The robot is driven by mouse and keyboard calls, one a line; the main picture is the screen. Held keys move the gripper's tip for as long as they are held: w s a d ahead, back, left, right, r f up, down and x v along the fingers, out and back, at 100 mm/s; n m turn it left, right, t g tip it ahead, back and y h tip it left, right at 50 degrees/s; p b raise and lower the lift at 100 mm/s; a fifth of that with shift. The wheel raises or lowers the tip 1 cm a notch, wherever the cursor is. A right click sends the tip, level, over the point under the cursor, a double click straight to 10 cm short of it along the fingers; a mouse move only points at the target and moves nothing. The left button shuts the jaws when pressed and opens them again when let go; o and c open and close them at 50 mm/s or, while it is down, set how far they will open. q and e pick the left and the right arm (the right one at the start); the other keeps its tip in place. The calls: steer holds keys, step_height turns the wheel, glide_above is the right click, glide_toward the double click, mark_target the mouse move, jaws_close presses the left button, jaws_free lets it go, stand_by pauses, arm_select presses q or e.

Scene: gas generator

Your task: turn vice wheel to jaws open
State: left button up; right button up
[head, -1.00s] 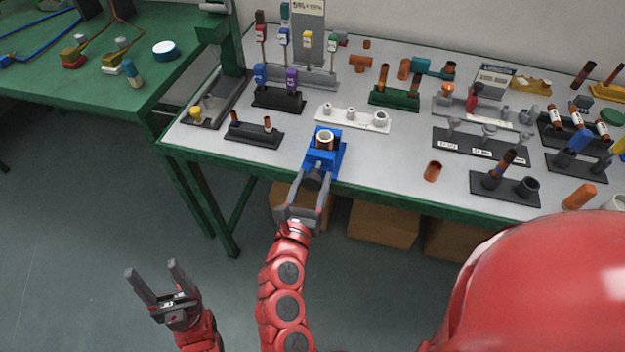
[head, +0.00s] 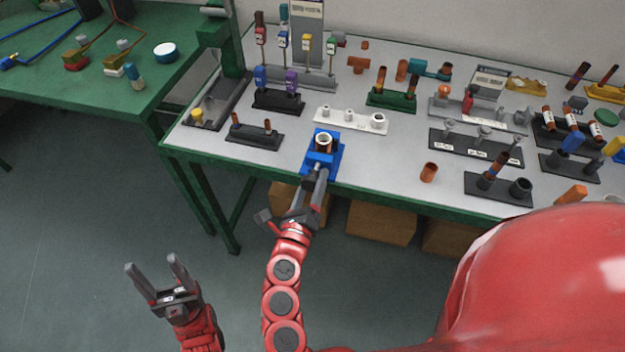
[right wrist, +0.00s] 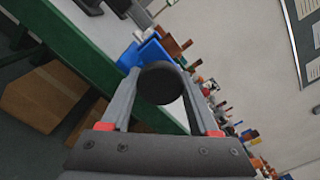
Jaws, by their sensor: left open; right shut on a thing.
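The blue vice (head: 336,163) stands at the front edge of the grey-topped table, with a pale ring-shaped piece (head: 323,138) at its jaws. I cannot tell how wide the jaws stand. The dark round vice wheel (right wrist: 160,83) sits between the fingers of my right gripper in the right wrist view. My right gripper (head: 317,180) is shut on the wheel at the near side of the vice; its fingers hide most of the wheel in the head view. My left gripper (head: 150,268) is open and empty, low over the floor at left, away from the table.
A black stand with two copper pins (head: 254,136) is left of the vice, and a white fitting rack (head: 350,121) is behind it. A copper ring (head: 429,172) stands to the right. Cardboard boxes (head: 380,226) are under the table. Bare tabletop lies beside the vice.

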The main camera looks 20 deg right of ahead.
stand_by(0.4)
steer(key=o, duration=1.4)
steer(key=shift+c, duration=0.2)
steer(key=p+v, duration=0.4)
steer(key=v, duration=1.3)
steer(key=shift+s+a, duration=0.2)
